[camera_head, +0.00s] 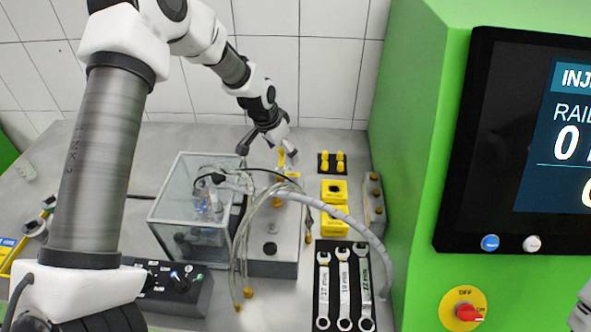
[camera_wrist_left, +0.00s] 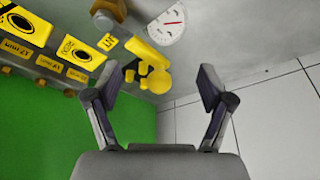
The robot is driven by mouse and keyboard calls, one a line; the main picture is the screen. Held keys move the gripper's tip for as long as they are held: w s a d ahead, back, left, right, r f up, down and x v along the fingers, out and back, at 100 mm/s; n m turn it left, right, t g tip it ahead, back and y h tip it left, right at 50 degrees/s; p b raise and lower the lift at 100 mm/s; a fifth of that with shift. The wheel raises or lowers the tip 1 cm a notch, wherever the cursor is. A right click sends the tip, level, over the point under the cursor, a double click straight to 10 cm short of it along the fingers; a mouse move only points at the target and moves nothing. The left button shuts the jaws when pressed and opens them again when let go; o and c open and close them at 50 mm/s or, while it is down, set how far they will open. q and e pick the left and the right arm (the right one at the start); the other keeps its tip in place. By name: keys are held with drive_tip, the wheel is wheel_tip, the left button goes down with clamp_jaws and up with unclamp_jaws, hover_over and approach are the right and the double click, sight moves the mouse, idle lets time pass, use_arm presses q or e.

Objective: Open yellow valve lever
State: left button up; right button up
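The yellow valve lever (camera_head: 281,159) stands behind the grey pump block, partly hidden by my left gripper and close to its right finger. My left gripper (camera_head: 267,152) reaches down from behind, its fingers spread. In the left wrist view the left gripper (camera_wrist_left: 160,82) is open with nothing between its pads. Several yellow parts (camera_wrist_left: 152,78) show beyond the left finger there; I cannot tell which of them is the lever. Contact between finger and lever cannot be told.
A glass tank (camera_head: 190,232) and hoses (camera_head: 330,211) crowd the pump block (camera_head: 272,268). A green cabinet (camera_head: 413,160) bounds the right side. A white gauge (camera_wrist_left: 167,27) shows beyond the fingers.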

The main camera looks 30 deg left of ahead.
use_arm(q)
wheel_tip(320, 180, up, 6)
drive_tip(key=p, duration=0.5)
drive_tip(key=shift+w+r, duration=0.1)
drive_tip(key=shift+r, duration=0.05)
idle(0.5)
